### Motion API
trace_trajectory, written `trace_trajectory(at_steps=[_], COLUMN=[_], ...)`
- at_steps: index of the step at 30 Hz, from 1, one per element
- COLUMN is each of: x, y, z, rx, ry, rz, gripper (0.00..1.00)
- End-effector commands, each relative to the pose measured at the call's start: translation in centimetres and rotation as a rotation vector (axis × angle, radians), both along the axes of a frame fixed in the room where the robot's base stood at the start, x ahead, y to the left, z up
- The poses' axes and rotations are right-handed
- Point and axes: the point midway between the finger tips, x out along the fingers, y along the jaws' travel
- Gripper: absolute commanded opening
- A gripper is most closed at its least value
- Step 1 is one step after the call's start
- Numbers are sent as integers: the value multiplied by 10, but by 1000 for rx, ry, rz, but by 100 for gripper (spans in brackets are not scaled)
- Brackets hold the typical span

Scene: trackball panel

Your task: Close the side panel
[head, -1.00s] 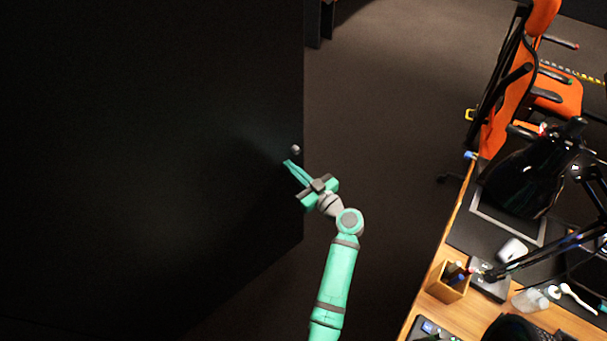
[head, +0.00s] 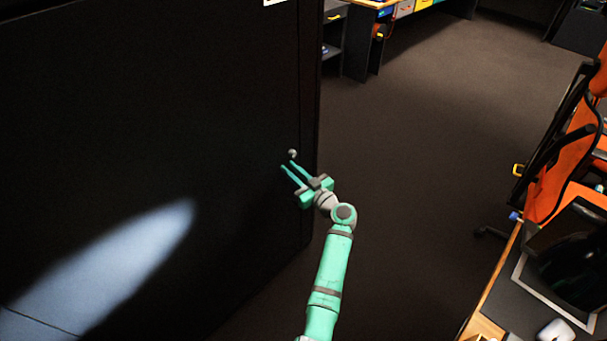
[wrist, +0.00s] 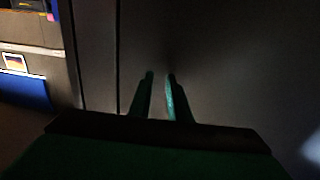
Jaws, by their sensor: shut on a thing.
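The side panel (head: 180,110) is a large, dark, upright sheet filling the left half of the head view. It also fills the right side of the wrist view (wrist: 235,70). A small grey round knob (head: 292,153) sits near its right edge. My green gripper (head: 289,165) is at the panel's face, its fingertips at the knob. It is shut on the knob with a gap between its fingers, though the contact is hard to see. In the wrist view, both fingers (wrist: 160,76) point at the dark panel and the knob is not clear.
A desk with a monitor (head: 572,255) and a mouse (head: 556,331) stands at lower right, with an orange chair (head: 560,165) behind it. Shelving (head: 352,45) stands beyond the panel's edge. Carpeted floor (head: 430,130) between panel and desk is clear.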

Motion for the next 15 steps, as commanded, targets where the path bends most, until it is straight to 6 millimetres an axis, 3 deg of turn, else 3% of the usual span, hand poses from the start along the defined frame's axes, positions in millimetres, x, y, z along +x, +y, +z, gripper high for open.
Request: trace_trajectory(at_steps=[1, 5, 15], x=[5, 4, -2], y=[17, 25, 12], z=[4, 4, 2], rx=[-8, -8, -7], ry=[-6, -6, -4], rz=[12, 22, 14], gripper=[0, 0, 0])
